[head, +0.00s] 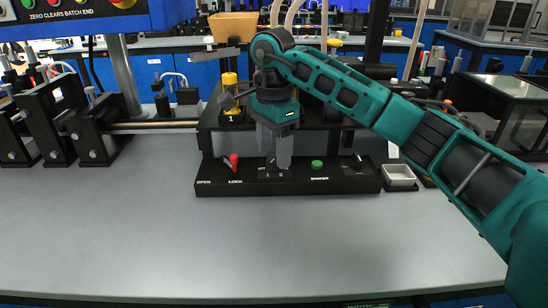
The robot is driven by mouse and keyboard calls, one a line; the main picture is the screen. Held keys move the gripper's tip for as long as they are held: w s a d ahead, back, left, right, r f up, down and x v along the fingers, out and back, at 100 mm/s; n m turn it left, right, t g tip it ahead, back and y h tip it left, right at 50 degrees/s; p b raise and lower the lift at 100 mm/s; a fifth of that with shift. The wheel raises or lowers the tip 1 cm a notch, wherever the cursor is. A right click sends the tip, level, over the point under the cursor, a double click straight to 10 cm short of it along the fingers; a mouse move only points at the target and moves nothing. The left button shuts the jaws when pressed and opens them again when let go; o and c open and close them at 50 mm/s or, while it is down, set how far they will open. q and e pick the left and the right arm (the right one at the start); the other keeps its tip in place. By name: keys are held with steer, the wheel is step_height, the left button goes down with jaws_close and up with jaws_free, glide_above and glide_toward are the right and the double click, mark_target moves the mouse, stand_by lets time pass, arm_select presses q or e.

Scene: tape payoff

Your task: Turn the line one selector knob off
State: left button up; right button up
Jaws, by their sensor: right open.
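A long black control panel (215,187) stands on the grey bench. Its selector knob (271,164), by the marks OFF, 1 and 2, is mostly hidden by my fingers, so which mark it points at cannot be told. My right gripper (275,160) points down over this knob with its two pale fingers apart. Whether the fingers touch the knob or are just in front of or above it cannot be told. My left gripper is not in view.
On the panel, a red lever (234,161) is left of my fingers, by OPEN and LOCK. A green button (317,164) and a black knob (357,161) are to the right. A white tray (399,177) stands beside the panel. The bench front (200,245) is clear.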

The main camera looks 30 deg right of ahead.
steer(key=shift+f, duration=0.7)
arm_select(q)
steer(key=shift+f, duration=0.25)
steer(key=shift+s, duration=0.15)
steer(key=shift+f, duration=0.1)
arm_select(e)
steer(key=shift+c, duration=0.3)
steer(key=c, duration=1)
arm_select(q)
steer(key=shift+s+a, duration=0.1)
